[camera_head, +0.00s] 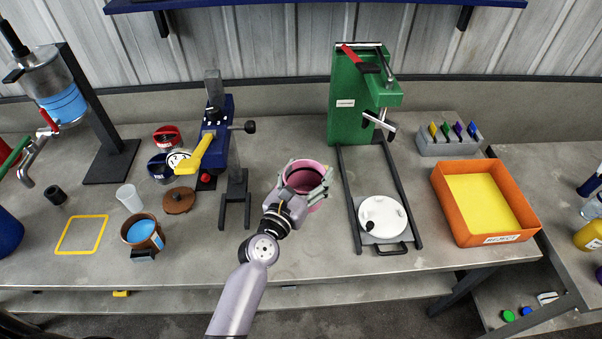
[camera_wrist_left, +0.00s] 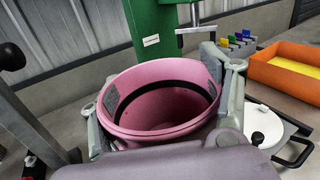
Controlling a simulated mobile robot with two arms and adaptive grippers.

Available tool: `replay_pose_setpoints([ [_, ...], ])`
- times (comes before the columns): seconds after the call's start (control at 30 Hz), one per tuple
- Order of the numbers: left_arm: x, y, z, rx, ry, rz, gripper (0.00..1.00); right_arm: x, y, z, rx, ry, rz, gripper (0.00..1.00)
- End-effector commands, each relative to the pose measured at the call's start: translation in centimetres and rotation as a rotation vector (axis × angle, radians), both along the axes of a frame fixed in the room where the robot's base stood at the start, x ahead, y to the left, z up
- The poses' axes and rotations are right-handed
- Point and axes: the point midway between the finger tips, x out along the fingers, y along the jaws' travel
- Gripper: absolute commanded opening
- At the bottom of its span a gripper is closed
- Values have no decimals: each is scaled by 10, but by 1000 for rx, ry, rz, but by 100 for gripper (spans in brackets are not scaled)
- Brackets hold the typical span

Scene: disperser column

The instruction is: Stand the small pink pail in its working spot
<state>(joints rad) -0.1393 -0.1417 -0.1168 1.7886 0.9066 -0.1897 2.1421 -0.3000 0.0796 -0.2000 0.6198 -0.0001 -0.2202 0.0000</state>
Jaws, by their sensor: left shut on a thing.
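The small pink pail (camera_head: 306,178) is upright or nearly so, with its open top showing, in the middle of the head view. My left gripper (camera_head: 308,182) is shut around its sides. In the left wrist view the pail (camera_wrist_left: 160,100) fills the middle, between the fingers of my left gripper (camera_wrist_left: 165,110), and its inside looks empty with a dark band. I cannot tell whether its base touches the table (camera_head: 290,260). My right gripper is not in view.
Right of the pail stands a green press (camera_head: 350,105) with rails and a white round plate (camera_head: 382,215). Left is a blue stand (camera_head: 216,130) with a dark forked base. An orange tray (camera_head: 454,213), a brown cup (camera_head: 143,248) and a yellow square outline (camera_head: 62,240) are also on the table.

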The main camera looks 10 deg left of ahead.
Motion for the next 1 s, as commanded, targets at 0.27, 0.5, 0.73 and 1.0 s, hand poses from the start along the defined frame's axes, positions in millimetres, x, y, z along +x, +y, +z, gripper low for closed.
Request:
replay_pose_setpoints([
  [0.27, 4, -6, 23, 0, 0, 0, 42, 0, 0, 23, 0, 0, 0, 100],
  [0.5, -1, -4, 18, -1, 2, 7, 42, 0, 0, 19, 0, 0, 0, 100],
  [0.73, -56, 26, -15, -7, 14, 78, 42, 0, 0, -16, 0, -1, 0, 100],
  [1.0, -142, 72, -28, -7, 12, 190, 42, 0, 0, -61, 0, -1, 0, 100],
])
